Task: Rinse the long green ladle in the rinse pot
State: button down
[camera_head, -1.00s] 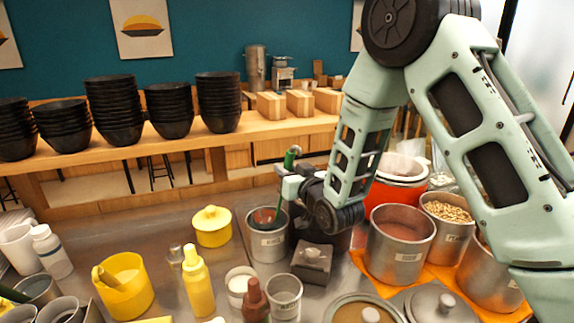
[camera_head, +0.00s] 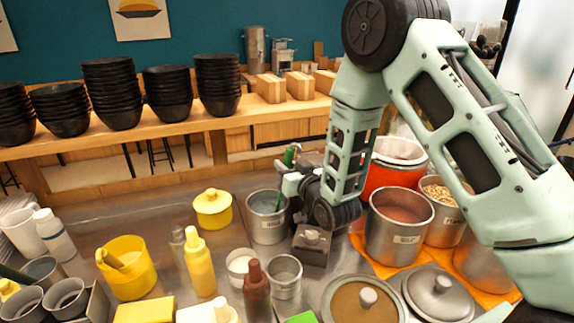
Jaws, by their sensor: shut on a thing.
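The long green ladle (camera_head: 289,157) is upright in my gripper (camera_head: 290,181), with its hooked top end above the jaws. My gripper is shut on its handle, above the right side of the rinse pot. The rinse pot (camera_head: 268,231) is a steel pot with a label on its front, standing on the counter and holding greyish liquid. The ladle's green shaft runs down from my gripper to the pot's right inner side. Its lower end is hidden in the pot, and I cannot tell how deep it is.
A grey box (camera_head: 312,243) stands close to the right of the pot. A yellow lidded pot (camera_head: 212,208) is to the left. A steel cup (camera_head: 284,276), a brown bottle (camera_head: 256,292) and a yellow bottle (camera_head: 199,264) are in front. A larger steel pot (camera_head: 396,240) is to the right.

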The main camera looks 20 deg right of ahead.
jog(key=shift+f+b, duration=1.55)
jog(key=shift+b, duration=0.6)
notch_tip(320, 180, up, 4)
jog(key=shift+f+p, duration=0.2)
jog(key=shift+p, duration=0.6)
notch_tip(320, 180, down, 3)
jog(key=b, duration=0.4)
jog(key=shift+f, duration=0.2)
